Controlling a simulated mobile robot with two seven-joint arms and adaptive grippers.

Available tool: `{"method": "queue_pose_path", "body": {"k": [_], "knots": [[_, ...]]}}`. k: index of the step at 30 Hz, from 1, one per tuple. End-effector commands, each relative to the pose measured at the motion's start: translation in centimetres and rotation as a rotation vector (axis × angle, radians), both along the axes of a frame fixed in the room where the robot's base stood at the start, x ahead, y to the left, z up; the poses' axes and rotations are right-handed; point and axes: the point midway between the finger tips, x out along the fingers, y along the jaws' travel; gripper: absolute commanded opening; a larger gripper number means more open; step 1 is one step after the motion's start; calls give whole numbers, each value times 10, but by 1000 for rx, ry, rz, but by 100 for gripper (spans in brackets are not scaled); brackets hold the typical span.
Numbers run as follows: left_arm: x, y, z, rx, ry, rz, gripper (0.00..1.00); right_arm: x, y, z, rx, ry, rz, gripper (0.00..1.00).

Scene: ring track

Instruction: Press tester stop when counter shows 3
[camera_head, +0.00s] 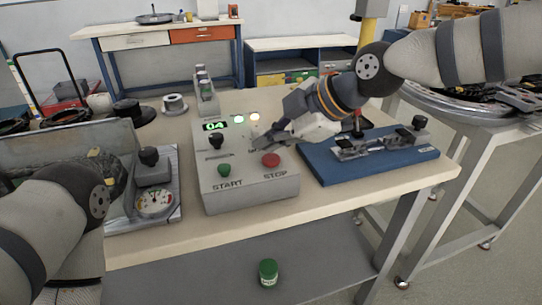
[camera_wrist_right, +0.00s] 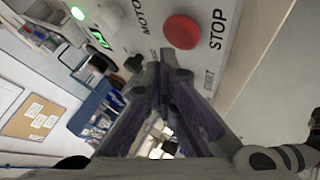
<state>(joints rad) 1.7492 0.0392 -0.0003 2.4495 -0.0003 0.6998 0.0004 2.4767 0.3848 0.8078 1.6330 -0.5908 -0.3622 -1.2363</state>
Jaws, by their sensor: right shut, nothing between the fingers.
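The grey tester box (camera_head: 245,190) stands on the bench, with a green START button (camera_head: 224,170) and a red STOP button (camera_head: 270,160) on its sloping top. Its green counter (camera_head: 214,125) seems to read 04. My right gripper (camera_head: 272,141) is shut and empty, just above and behind the STOP button. In the right wrist view the STOP button (camera_wrist_right: 181,32) shows beyond the closed fingertips (camera_wrist_right: 163,68), apart from them. It appears unpressed. My left arm shows at the lower left, but its gripper is out of sight.
A blue fixture plate (camera_head: 330,172) with metal clamps lies right of the tester. A dial gauge device (camera_head: 155,200) stands to its left. A black knob (camera_head: 216,140) rises from the tester top. A green jar (camera_head: 268,272) stands on the lower shelf.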

Motion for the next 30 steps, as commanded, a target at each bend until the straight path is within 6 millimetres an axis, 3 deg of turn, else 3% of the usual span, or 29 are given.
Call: {"method": "queue_pose_path", "body": {"k": [30], "knots": [[0, 0, -1, 0, 2, 0, 0, 0, 0, -9, 0, 0, 0, 0]]}}
